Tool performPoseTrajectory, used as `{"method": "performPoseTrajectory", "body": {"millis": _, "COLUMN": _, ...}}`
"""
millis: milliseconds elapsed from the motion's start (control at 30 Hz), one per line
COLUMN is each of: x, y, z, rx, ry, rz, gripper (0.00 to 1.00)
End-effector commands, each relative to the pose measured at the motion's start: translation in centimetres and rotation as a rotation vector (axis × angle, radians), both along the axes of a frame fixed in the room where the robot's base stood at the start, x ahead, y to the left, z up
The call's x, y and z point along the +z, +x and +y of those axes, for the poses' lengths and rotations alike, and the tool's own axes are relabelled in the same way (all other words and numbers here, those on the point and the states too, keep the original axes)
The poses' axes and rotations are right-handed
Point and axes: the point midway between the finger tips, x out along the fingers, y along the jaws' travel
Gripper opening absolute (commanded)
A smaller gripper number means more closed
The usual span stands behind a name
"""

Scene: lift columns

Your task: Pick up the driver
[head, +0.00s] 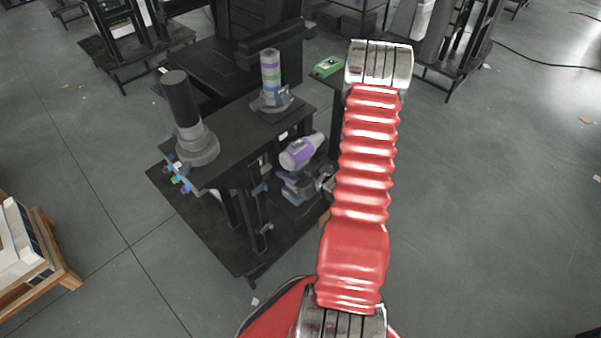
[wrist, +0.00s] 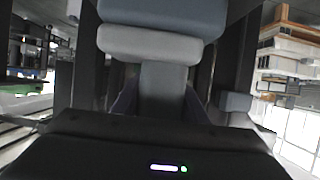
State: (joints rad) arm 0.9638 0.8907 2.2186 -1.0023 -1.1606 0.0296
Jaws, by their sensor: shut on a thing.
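A thick grey and purple tool with a tapered end, which looks like the driver (head: 301,151), lies tilted beside the black stand in the head view. In the wrist view, the driver shows as a blue-grey and light grey body (wrist: 150,42) close in front of the camera. My gripper (wrist: 160,104) is shut on its narrower grey lower part. The fingertips are dark and hard to make out. In the head view my red arm hides part of the area right of the driver, and the grip itself cannot be seen clearly.
The black stand (head: 240,135) carries a dark cylinder on a grey base (head: 182,100) and a banded column (head: 270,72). A wooden pallet (head: 45,270) stands at left.

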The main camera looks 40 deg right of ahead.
Motion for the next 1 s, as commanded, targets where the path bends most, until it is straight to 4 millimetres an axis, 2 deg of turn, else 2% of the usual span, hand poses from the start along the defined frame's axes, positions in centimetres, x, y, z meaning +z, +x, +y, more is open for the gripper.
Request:
{"method": "performPoseTrajectory", "body": {"millis": 33, "x": 0.0, "y": 0.0, "z": 0.0, "rx": 0.0, "ry": 0.0, "rz": 0.0, "gripper": 0.24}}
{"method": "performPoseTrajectory", "body": {"millis": 400, "x": 0.0, "y": 0.0, "z": 0.0, "rx": 0.001, "ry": 0.0, "rz": 0.0, "gripper": 0.0}}
{"method": "performPoseTrajectory", "body": {"millis": 767, "x": 0.3, "y": 0.0, "z": 0.0, "rx": 0.0, "ry": -0.001, "rz": -0.003, "gripper": 0.0}}
{"method": "performPoseTrajectory", "body": {"millis": 1000, "x": 1.8, "y": 0.1, "z": -0.1, "rx": 0.001, "ry": -0.004, "rz": -0.004, "gripper": 0.0}}
